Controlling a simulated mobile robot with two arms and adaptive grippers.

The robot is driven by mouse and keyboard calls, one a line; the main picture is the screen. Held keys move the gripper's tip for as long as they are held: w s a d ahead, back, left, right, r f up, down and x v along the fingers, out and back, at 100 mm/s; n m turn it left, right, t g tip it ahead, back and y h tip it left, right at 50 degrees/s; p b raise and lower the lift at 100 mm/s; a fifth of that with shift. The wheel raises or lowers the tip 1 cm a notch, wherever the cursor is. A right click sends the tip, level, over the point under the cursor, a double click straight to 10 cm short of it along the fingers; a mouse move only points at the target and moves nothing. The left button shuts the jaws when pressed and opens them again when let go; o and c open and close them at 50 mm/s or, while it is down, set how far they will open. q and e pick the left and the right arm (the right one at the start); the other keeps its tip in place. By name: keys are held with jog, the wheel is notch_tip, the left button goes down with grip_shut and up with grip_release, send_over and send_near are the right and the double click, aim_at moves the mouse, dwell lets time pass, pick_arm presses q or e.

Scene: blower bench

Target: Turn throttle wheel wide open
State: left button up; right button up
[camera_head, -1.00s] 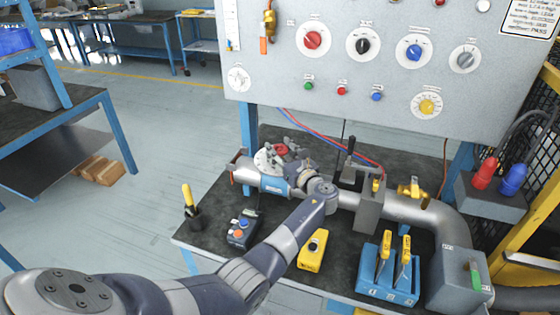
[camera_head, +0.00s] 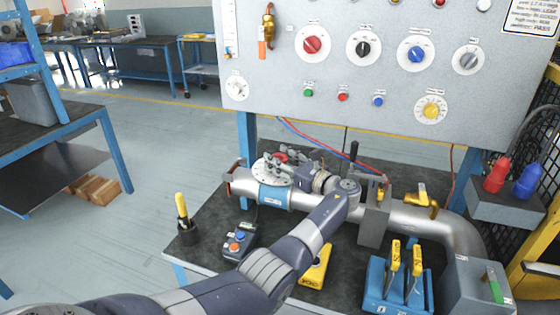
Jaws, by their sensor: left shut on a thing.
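The throttle wheel (camera_head: 281,157), of which a little red shows, sits by a pale round dial plate (camera_head: 262,170) on the silver pipe with a blue band (camera_head: 274,194). My left gripper (camera_head: 284,164) reaches in from the right side of the plate and is shut on the wheel. Its fingers and wrist hide much of the wheel, so its exact angle cannot be read. My right gripper is not in view.
A grey panel (camera_head: 390,95) with coloured knobs stands behind the bench. Right of my wrist are a grey gate block (camera_head: 374,222) and a brass valve (camera_head: 422,197). In front lie a button box (camera_head: 240,240), a yellow box (camera_head: 316,268) and a blue tool holder (camera_head: 388,290).

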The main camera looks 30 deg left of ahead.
pick_arm(q)
jog(key=shift+r, duration=0.1)
jog(key=o, duration=1.1)
jog(key=shift+d, duration=0.1)
jog(key=v, duration=1.1)
jog(key=shift+s+d, duration=0.1)
jog(key=shift+d, duration=0.25)
